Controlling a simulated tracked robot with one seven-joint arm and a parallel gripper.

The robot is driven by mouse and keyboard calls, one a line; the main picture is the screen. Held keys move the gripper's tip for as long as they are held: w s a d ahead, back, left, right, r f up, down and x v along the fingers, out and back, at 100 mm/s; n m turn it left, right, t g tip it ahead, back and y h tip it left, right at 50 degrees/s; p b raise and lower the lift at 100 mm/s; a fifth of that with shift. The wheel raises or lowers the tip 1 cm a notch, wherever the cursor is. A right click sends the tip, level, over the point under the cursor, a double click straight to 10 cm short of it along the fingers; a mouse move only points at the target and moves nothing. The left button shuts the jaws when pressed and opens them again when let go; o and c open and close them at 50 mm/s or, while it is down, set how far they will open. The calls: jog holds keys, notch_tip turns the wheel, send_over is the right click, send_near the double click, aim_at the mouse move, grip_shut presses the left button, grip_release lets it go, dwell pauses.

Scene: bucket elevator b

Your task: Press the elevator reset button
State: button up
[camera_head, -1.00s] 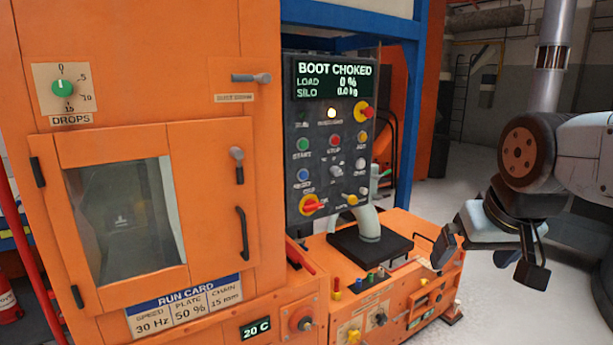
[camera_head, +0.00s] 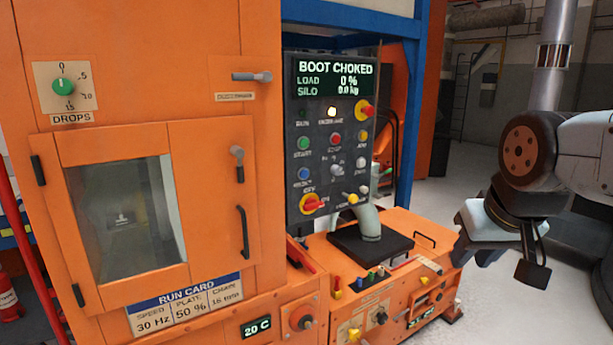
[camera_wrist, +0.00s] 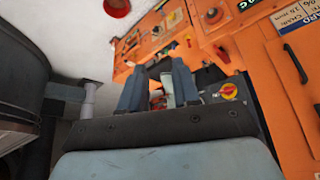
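The blue reset button (camera_head: 303,174) is on the left side of the dark control panel (camera_head: 345,110), below the green start button (camera_head: 303,143). The panel display (camera_head: 335,80) reads BOOT CHOKED, load 0 %, silo 0.0 kg. My gripper (camera_head: 464,248) is at the right in the head view, lower than the panel and well apart from the reset button. In the wrist view, the two fingers of my gripper (camera_wrist: 157,78) stand apart with a gap and nothing held between them. I cannot make out the reset button in the wrist view.
An orange cabinet with a windowed door (camera_head: 125,215) stands left of the panel. Red-and-yellow knobs (camera_head: 365,110) stick out from the panel. An orange bench (camera_head: 410,255) with a dark plate and small controls juts out below it. Open floor lies to the right.

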grip_shut()
dwell(0.8)
